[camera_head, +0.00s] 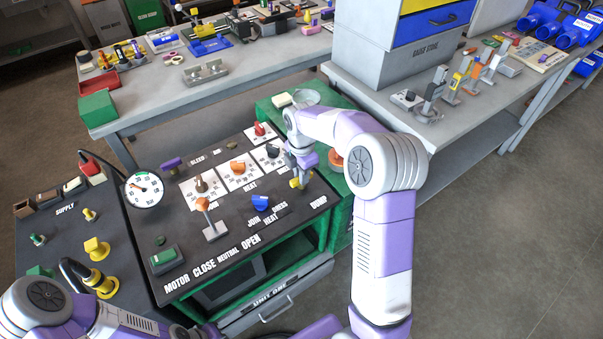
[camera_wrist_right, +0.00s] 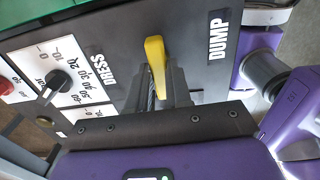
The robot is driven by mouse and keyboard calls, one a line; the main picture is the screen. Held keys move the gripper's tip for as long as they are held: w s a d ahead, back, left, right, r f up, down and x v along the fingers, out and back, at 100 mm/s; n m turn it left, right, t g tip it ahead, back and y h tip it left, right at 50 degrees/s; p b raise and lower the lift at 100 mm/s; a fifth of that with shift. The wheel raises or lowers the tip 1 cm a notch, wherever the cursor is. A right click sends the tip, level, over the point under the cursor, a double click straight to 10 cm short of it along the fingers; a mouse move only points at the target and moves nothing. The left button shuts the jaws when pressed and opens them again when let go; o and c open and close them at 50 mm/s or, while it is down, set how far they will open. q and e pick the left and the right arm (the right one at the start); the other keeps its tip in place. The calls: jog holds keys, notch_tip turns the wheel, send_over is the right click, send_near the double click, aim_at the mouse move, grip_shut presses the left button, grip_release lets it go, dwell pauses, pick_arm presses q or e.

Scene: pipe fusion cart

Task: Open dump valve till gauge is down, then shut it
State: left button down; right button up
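The dump valve has a yellow handle (camera_wrist_right: 154,58) beside the white DUMP lettering; its yellow also shows at the right of the black panel (camera_head: 296,182). My right gripper (camera_wrist_right: 162,85) is at this handle, one dark finger on each side and close against it. In the head view my right gripper (camera_head: 302,178) reaches down to the panel's right edge and partly covers the handle. The round white gauge (camera_head: 144,189) stands at the panel's left; its dark needle shows, but the reading is too small to tell. My left arm enters at lower left; its gripper is out of frame.
The panel (camera_head: 235,258) carries an orange-topped lever (camera_head: 207,213), a blue knob (camera_head: 261,203) and several dials. A supply board (camera_head: 65,235) with yellow fittings is at left. Workbenches (camera_head: 225,88) with tools stand behind. Open floor (camera_head: 490,240) lies at right.

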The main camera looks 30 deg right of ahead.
grip_shut()
jog(key=m+p, duration=0.2)
jog(key=shift+r+m, duration=0.15)
jog(key=shift+m, duration=0.15)
jog(key=m+p, duration=0.3)
jog(key=m, duration=0.2)
jog(key=shift+p, duration=0.35)
jog(key=m+p, duration=0.2)
jog(key=m, duration=0.2)
jog(key=shift+m, duration=0.4)
jog(key=m+p, duration=0.1)
jog(key=m, duration=0.3)
jog(key=shift+m, duration=0.4)
